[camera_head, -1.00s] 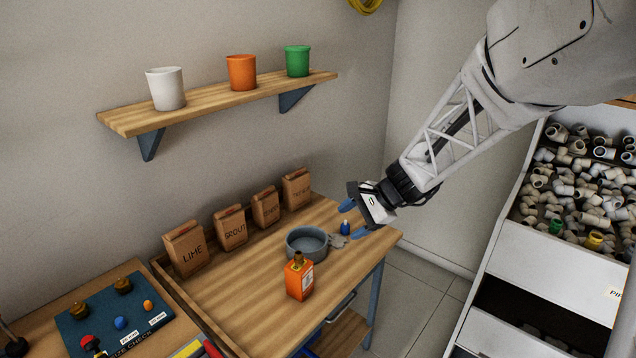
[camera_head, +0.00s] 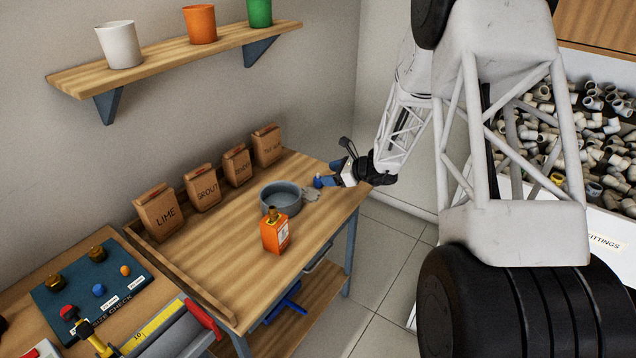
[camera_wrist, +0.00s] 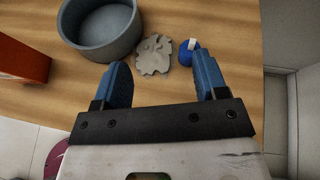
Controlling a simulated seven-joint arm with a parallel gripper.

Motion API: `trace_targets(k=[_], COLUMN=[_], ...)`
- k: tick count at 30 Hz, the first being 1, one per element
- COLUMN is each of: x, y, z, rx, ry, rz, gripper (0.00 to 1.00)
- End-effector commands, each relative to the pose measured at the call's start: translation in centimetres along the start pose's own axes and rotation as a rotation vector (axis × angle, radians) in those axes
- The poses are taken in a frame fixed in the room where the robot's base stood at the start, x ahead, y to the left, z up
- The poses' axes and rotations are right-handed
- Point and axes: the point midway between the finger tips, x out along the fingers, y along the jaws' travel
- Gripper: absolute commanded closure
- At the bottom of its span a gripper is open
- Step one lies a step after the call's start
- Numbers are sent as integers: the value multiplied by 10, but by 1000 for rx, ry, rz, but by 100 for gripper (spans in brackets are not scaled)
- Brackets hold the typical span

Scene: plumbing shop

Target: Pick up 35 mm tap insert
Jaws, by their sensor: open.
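A small blue tap insert with a white stem (camera_wrist: 187,55) stands on the wooden workbench (camera_wrist: 225,30) in the wrist view. I take it for the 35 mm insert, though no size can be read on it. My gripper (camera_wrist: 161,63) is open and empty, with blue fingers. The insert is just beyond the right fingertip and slightly to its inner side, not clasped. In the head view my gripper (camera_head: 335,176) is low at the bench's far right end, where insert and blue fingers are hard to separate.
A grey flat lumpy piece (camera_wrist: 154,54) lies beside the insert. A grey round bowl (camera_wrist: 100,32) and an orange bottle (camera_head: 275,235) stand left of it. Paper bags (camera_head: 202,188) line the back. A size-check board (camera_head: 92,288) with blue and orange pieces lies left.

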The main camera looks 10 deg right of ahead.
Motion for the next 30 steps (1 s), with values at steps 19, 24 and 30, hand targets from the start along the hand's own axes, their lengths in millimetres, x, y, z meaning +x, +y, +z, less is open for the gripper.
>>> trace_targets(k=[19, 24, 30], x=[18, 22, 37], y=[-33, -34, -35], z=[-46, -46, -45], rx=[155, 155, 154], ry=[-39, -39, -40], rz=[-89, -88, -88], gripper=[34, 34, 34])
